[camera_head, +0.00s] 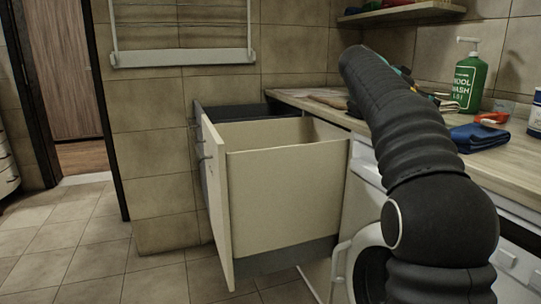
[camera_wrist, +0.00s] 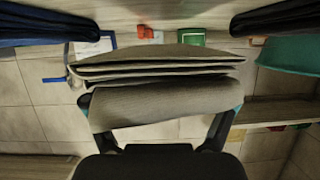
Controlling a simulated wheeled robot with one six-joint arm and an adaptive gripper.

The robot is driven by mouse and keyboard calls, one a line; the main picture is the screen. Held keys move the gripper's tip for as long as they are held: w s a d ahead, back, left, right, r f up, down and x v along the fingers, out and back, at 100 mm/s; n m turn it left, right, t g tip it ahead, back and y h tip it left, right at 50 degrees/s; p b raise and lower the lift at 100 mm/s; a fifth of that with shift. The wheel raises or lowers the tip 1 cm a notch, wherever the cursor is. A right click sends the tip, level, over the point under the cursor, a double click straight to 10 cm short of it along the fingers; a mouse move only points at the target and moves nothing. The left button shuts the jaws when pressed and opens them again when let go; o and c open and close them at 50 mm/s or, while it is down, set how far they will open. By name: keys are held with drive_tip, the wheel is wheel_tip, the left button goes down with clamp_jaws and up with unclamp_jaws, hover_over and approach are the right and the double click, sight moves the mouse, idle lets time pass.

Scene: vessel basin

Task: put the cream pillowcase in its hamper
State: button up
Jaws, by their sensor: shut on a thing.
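My gripper (camera_wrist: 160,125) shows in the wrist view, shut on a folded greyish-cream cloth that looks like the cream pillowcase (camera_wrist: 165,103). Its fingers sit at the cloth's left and right sides. Several folded layers show just beyond the gripped part. In the head view my arm reaches over the worktop and hides the gripper and most of what it holds. A tall cream pull-out hamper (camera_head: 285,195) stands open under the worktop's left end, left of my arm. Its inside bottom is hidden.
The worktop (camera_head: 510,170) carries a green wool wash bottle (camera_head: 468,78), a folded blue cloth (camera_head: 478,137), a red item (camera_head: 492,118) and a white-and-blue tub (camera_head: 535,115). A flat brownish item (camera_head: 328,99) lies near its far end. A white front-loading machine (camera_head: 362,165) stands beside the hamper. The left floor is clear.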

wheel_tip(320, 180, up, 6)
drive_tip(key=shift+r+p, duration=0.15)
drive_tip(key=shift+p, duration=0.9)
wheel_tip(320, 180, down, 11)
drive_tip(key=b, duration=0.4)
drive_tip(key=shift+r, duration=0.2)
drive_tip(key=v, duration=1.4)
drive_tip(key=shift+s+f+n+t+y+p, duration=0.15)
drive_tip(key=shift+s+f+n+y+p, duration=0.2)
drive_tip(key=shift+s+f+n+y, duration=0.35)
drive_tip(key=shift+s+f+n+t+y+p, duration=0.15)
drive_tip(key=shift+s+f+n+y+p, duration=0.35)
drive_tip(key=shift+s+n, duration=0.4)
drive_tip(key=shift+s, duration=0.1)
